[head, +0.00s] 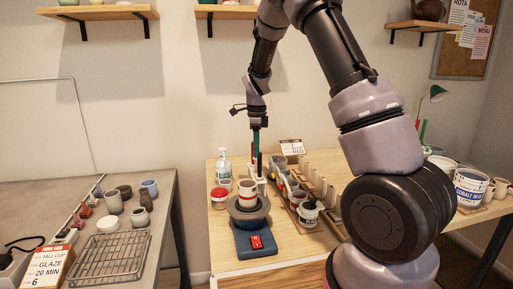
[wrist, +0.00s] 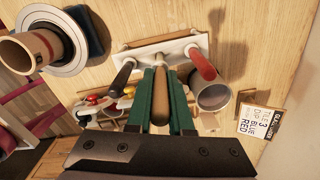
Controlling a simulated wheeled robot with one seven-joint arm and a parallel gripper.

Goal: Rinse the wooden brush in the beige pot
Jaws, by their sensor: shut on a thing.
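My gripper (wrist: 160,112) has green fingers, closed on the brown handle of the wooden brush (wrist: 159,92). In the head view my gripper (head: 257,148) hangs low over the table, above the white brush rack (head: 257,176). In the wrist view the rack (wrist: 150,58) lies just beyond the fingers. A black handle (wrist: 122,74) and a red handle (wrist: 201,64) stand in it on either side. The brush's far end is hidden, so I cannot tell whether it is clear of the rack. A greyish-beige pot (wrist: 213,106) stands right of the fingers; whether it is the beige pot is unclear.
A pottery wheel (head: 250,223) bears a banded pot (head: 248,194). A crowded tool tray and cups stand to the right. A label card (wrist: 261,121) stands beside the greyish-beige pot.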

